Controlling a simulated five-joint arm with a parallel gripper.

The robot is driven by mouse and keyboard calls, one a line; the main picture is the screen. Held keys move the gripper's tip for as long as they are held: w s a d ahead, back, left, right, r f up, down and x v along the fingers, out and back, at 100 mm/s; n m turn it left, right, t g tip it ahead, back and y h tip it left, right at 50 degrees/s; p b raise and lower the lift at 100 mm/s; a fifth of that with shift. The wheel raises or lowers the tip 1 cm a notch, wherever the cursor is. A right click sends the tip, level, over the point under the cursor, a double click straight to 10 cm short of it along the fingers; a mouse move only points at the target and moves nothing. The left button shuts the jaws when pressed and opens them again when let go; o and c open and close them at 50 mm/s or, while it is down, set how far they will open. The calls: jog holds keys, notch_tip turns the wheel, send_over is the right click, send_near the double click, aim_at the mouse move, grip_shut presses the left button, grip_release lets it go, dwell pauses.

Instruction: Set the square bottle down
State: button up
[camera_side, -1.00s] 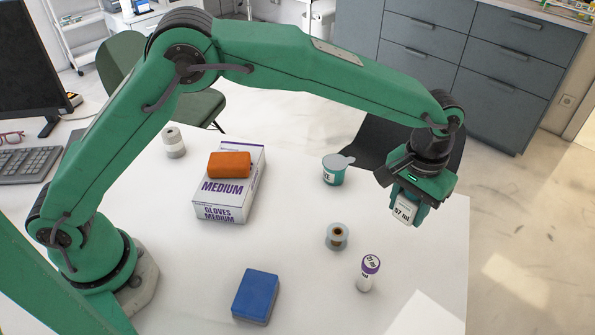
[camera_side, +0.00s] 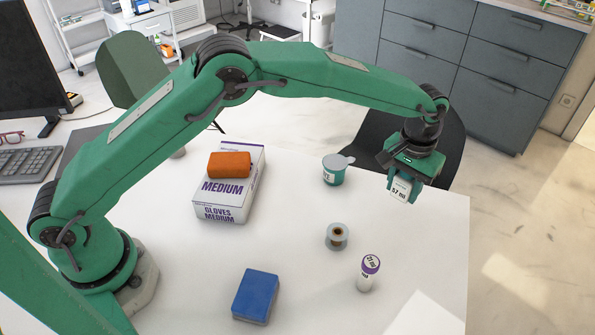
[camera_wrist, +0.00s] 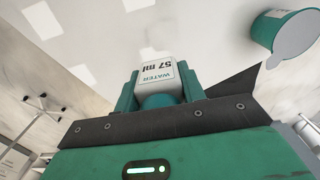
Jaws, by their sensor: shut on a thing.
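The square bottle (camera_side: 401,189) is white, with a "57 ml" label. My gripper (camera_side: 404,184) is shut on it near the far right part of the white table (camera_side: 425,260). In the wrist view the bottle (camera_wrist: 155,72) sits between the two green fingers (camera_wrist: 158,90), its label reading "WATER 57 ml" upside down. It appears to be held above the table; the exact gap under it cannot be told. The jaws hide much of its upper part.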

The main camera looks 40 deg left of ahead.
aim_at(394, 203)
jog(key=w+a+f, duration=0.2)
jog(key=w, duration=0.1)
jog(key=shift+w+a+f, duration=0.1)
jog(key=shift+w+f, duration=0.15)
jog(key=shift+f, duration=2)
jog(key=shift+f, duration=0.1)
jog(key=o, duration=1)
jog(key=shift+c, duration=0.2)
notch_tip(394, 203, up, 12)
